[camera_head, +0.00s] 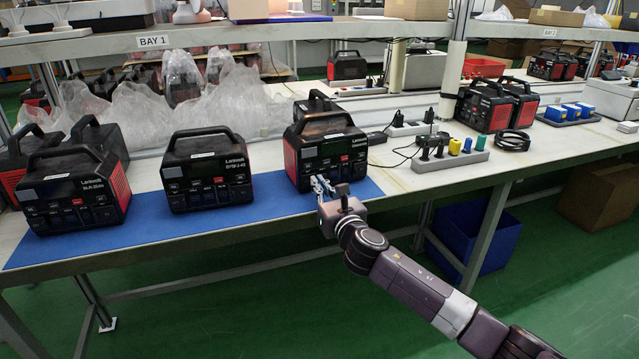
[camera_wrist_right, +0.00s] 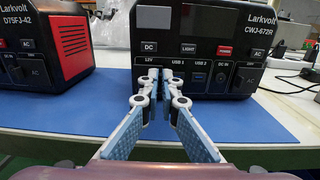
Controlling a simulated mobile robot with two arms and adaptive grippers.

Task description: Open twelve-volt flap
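The Larkvolt power station CWJ-672R (camera_head: 326,150) stands upright on the blue mat (camera_head: 240,213), its front facing me. In the right wrist view its dark front panel (camera_wrist_right: 255,45) shows DC, LIGHT and POWER buttons above the 12V, USB 1, USB 2 and DC IN labels. My right gripper (camera_head: 321,183) is in front of the panel's lower left part. In the wrist view its fingertips (camera_wrist_right: 158,78) are together just below the 12V label, and they hide the 12V flap. I see nothing held between them; contact with the panel is unclear. My left gripper is not in view.
A third one (camera_head: 68,190) stands farther left. A socket strip with plugs (camera_head: 450,159) lies to the right. The mat in front of the stations is clear.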

